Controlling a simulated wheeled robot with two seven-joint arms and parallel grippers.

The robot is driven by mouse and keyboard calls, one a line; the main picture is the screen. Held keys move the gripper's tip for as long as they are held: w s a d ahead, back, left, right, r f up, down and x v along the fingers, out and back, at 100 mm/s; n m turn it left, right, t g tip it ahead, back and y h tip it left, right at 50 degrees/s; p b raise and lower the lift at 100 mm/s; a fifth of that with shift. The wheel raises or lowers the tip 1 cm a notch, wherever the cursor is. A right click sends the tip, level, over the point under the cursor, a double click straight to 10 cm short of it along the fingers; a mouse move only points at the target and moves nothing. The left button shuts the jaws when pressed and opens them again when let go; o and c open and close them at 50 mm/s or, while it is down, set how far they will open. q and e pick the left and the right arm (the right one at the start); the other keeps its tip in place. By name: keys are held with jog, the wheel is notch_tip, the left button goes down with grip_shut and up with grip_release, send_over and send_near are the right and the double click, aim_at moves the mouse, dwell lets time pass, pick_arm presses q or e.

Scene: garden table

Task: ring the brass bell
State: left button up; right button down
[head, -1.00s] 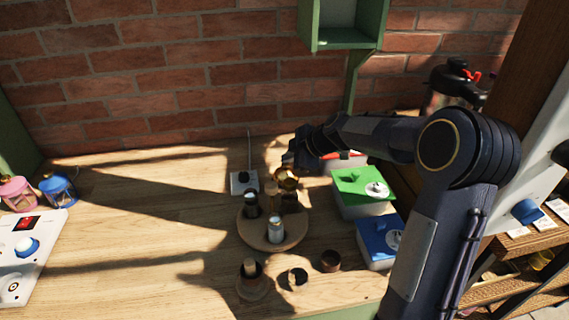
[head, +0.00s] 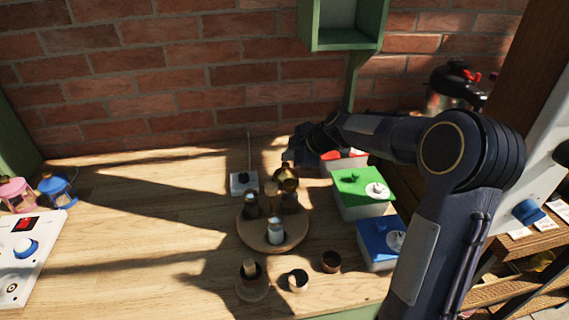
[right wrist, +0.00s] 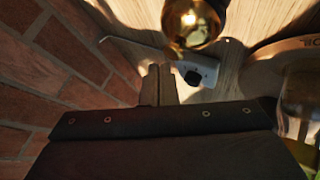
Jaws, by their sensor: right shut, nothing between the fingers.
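The brass bell (head: 287,179) shows as a shiny gold shape at the back of a round wooden board, in the middle of the table. It is also at the top of the right wrist view (right wrist: 194,22), round and bright, with a dark part beside it. My right gripper (head: 289,157) is just above and behind the bell in the head view. Its fingers (right wrist: 157,82) are closed together and empty in the right wrist view. There they appear a little apart from the bell, though I cannot judge the depth gap. My left gripper is out of view.
The round board (head: 252,240) carries several small shakers or pegs. A white switch box (head: 243,183) with a thin upright rod stands behind. Green (head: 364,193) and blue (head: 377,244) boxes stand to the right. The brick wall is close behind; the table's left middle is clear.

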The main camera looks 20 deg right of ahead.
jog(key=shift+r+p, duration=1.2)
jog(key=shift+r, duration=1.85)
jog(key=s+a+r+m, duration=0.1)
jog(key=s+a+m, duration=0.15)
jog(key=s, duration=0.35)
jog(key=s+a+r+m+g, duration=0.1)
jog(key=s+r+m, duration=0.15)
jog(key=s, duration=0.45)
jog(key=s+a+r+m, duration=0.1)
jog(key=s+a+m, duration=0.15)
jog(key=s, duration=0.35)
jog(key=s+a+f+m, duration=0.1)
jog(key=s+f+m, duration=0.1)
jog(key=s, duration=0.3)
jog(key=s+a+f+m+g, duration=0.1)
jog(key=s+f+m, duration=0.1)
jog(key=s, duration=0.4)
jog(key=s+a+f+m+p, duration=0.1)
jog(key=s+f+m, duration=0.2)
jog(key=s+m, duration=0.1)
jog(key=shift+s+g, duration=0.3)
jog(key=shift+s, duration=0.6)
jog(key=shift+a+m, duration=0.1)
jog(key=shift+m, duration=0.15)
